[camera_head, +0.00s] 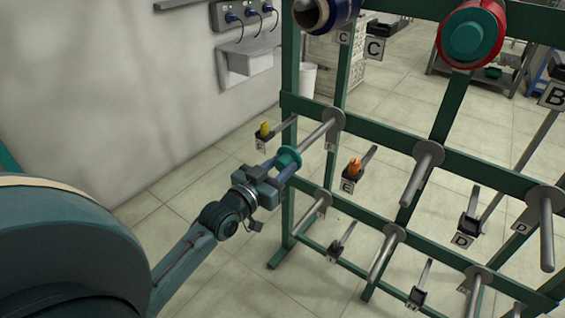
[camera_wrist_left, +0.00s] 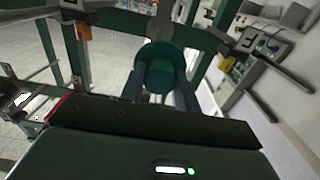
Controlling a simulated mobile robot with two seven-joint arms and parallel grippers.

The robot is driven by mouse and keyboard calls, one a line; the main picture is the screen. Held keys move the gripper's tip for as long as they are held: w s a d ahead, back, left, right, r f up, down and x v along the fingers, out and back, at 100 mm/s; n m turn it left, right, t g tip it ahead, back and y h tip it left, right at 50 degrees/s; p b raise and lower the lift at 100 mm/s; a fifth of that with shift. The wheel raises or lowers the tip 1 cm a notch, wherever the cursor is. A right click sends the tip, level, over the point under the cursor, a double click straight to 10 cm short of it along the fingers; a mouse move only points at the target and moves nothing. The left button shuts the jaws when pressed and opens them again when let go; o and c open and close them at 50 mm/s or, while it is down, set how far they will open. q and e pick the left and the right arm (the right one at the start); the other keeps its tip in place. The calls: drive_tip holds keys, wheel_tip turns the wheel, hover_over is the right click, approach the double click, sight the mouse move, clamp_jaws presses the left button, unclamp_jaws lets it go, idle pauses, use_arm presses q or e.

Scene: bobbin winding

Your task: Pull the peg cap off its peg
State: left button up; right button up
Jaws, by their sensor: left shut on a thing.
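The teal peg cap (camera_head: 289,155) is at the front end of the upper-left bare peg (camera_head: 318,134) of the green rack. Cap and peg are in line, and I cannot tell how far the peg reaches into the cap. My left gripper (camera_head: 282,165) is shut on the cap, with one finger on each side. In the left wrist view the cap (camera_wrist_left: 160,68) sits between the two dark fingers (camera_wrist_left: 159,90), hiding most of the peg behind it. My right gripper is not in view.
The green rack (camera_head: 385,130) carries several bare pegs. A dark blue spool (camera_head: 330,14) and a red spool (camera_head: 496,32) hang above. Small label brackets stick out nearby, one with a yellow item (camera_head: 265,129), one with an orange item (camera_head: 355,166). Open floor (camera_head: 180,195) lies to the left.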

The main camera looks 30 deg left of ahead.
use_arm(q)
drive_tip(key=shift+s+a+p, duration=0.1)
drive_tip(key=shift+s+p, duration=0.4)
drive_tip(key=shift+s, duration=0.95)
